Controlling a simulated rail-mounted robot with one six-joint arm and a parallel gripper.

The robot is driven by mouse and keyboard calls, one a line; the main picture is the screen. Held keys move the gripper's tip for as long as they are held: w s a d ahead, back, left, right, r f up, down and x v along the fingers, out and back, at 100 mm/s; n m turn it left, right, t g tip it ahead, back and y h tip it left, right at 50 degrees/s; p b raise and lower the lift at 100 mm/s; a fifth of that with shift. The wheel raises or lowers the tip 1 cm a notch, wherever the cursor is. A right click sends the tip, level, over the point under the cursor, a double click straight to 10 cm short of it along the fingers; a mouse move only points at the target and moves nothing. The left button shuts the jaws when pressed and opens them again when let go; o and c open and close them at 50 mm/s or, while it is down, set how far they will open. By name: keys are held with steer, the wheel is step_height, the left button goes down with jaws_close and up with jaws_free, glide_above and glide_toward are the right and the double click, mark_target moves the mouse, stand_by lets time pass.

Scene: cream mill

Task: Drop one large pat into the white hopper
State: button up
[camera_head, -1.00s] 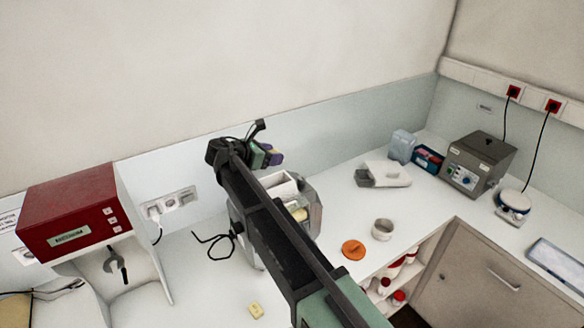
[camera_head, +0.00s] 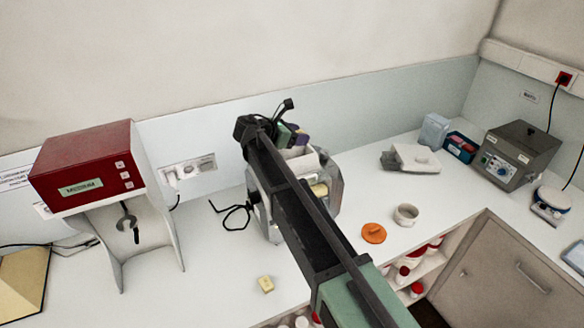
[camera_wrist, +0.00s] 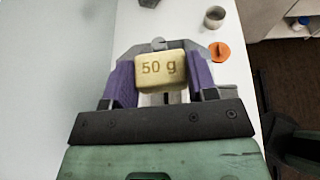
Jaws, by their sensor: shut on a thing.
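A pale yellow pat stamped "50 g" (camera_wrist: 162,70) is in the wrist view, between the two purple fingers of my gripper (camera_wrist: 162,82). My gripper is shut on it. In the head view my gripper (camera_head: 292,136) is up at the back of the grey machine, close to its white hopper (camera_head: 303,163); my arm hides part of both. The held pat cannot be made out in the head view. In the wrist view the pat covers part of the grey machine (camera_wrist: 127,62) below it. A small yellow pat (camera_head: 266,284) lies on the counter, left of my arm.
A yellowish block (camera_head: 320,189) shows at the grey machine. An orange disc (camera_head: 373,233) and a small round pot (camera_head: 405,214) are to its right. A red-topped dispenser (camera_head: 85,180) stands left.

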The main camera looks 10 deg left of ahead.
steer(key=o, duration=1)
steer(key=shift+r, duration=0.1)
steer(key=p+v, duration=0.4)
steer(key=v, duration=0.6)
steer(key=shift+s+a, duration=0.25)
steer(key=shift+a, duration=0.05)
steer(key=shift+r, duration=0.1)
